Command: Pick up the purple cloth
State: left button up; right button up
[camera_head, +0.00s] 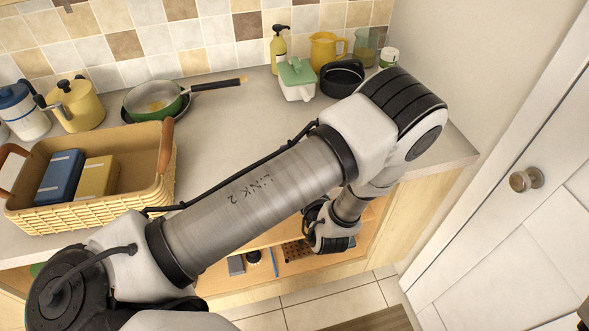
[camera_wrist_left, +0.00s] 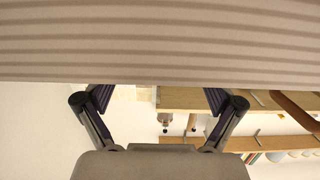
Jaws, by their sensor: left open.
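I cannot make out a purple cloth in either view. My left arm crosses the head view, and my left gripper (camera_head: 326,236) hangs low at the open cabinet front below the counter. Its fingertips are hard to make out there. In the left wrist view the left gripper (camera_wrist_left: 156,98) is open, with its two fingers wide apart and nothing seen between them. The dark finger pads look slightly purple. A pale ribbed surface (camera_wrist_left: 160,40) fills the top of that view and hides the fingertips.
On the counter (camera_head: 225,115) stand a wicker basket (camera_head: 95,212) with boxes, a green pan (camera_head: 155,101), a yellow kettle (camera_head: 76,104), a soap bottle (camera_head: 278,50) and a yellow pitcher (camera_head: 325,50). Small items lie in the open cabinet (camera_head: 385,225). A white door (camera_head: 500,250) stands at right.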

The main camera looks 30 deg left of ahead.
pick_arm(q)
jog(key=shift+w+a+f+b, duration=0.15)
jog(key=shift+a+f+b, duration=0.1)
jog(key=shift+f+b, duration=0.1)
jog(key=shift+w+a+r, duration=0.1)
jog(key=shift+a, duration=0.1)
jog(key=p+x, duration=0.1)
jog(key=x, duration=0.3)
jog(key=shift+w+a, duration=0.2)
jog(key=shift+w, duration=0.05)
jog(key=shift+w+a, duration=0.1)
jog(key=c, duration=1.2)
pick_arm(e)
jog(key=shift+f, duration=0.3)
